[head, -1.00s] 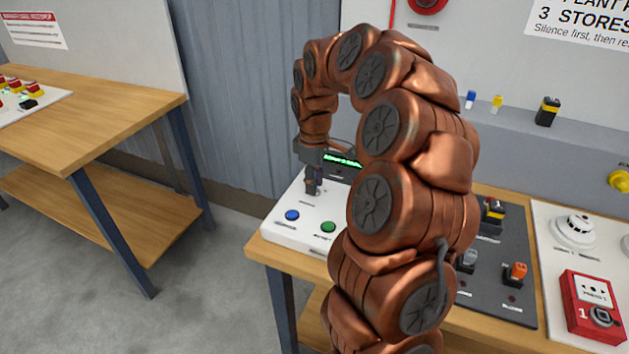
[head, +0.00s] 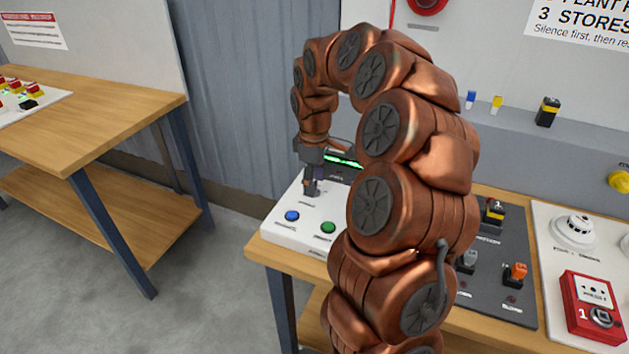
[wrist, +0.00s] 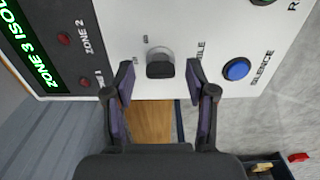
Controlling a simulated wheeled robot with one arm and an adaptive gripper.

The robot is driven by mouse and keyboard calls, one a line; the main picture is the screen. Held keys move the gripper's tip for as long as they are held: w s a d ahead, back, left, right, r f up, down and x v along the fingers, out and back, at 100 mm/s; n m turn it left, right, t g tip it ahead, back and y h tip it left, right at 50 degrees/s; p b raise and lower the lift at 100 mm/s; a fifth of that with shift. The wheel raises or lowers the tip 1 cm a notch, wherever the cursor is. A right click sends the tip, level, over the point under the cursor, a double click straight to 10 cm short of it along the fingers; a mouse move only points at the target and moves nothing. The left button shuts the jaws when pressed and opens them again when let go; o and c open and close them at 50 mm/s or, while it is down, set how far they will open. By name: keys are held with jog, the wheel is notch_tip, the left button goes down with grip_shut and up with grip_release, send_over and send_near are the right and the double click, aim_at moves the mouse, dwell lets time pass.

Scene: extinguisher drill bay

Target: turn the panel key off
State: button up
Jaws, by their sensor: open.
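The panel key (wrist: 160,69) is a dark knob on a grey round collar, set in the white face of the panel (head: 270,233). In the wrist view my gripper (wrist: 160,82) is open, with one finger on each side of the key. Gaps show on both sides and neither finger is seen to touch it. In the head view my gripper (head: 312,188) points down over the panel's left part, and the key is hidden there. The labels beside the key are partly covered by my fingers.
A blue button (head: 292,216) and a green button (head: 328,227) sit near the panel's front edge. A lit green display (head: 343,161) stands behind my gripper. A dark board with switches (head: 500,285) and a red call point (head: 592,305) lie to the right.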

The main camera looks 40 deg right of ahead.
notch_tip(320, 180, up, 12)
jog(key=shift+f, duration=0.15)
dwell(0.4)
dwell(0.4)
jog(key=s+a+m, duration=0.1)
jog(key=s+a, duration=1)
jog(key=a, duration=0.4)
jog(key=s+a+f+m, duration=0.1)
jog(key=s+a+f, duration=0.1)
jog(key=s, duration=0.4)
jog(key=s+a+f+m+g, duration=0.1)
jog(key=s+a+f+m, duration=0.1)
jog(key=s+f, duration=0.2)
jog(key=s+a+f+m+p, duration=0.1)
jog(key=s+f+m, duration=0.1)
jog(key=s, duration=0.7)
jog(key=shift+s+a+f+g, duration=0.2)
jog(key=shift+a+f+g, duration=0.2)
jog(key=shift+f, duration=0.05)
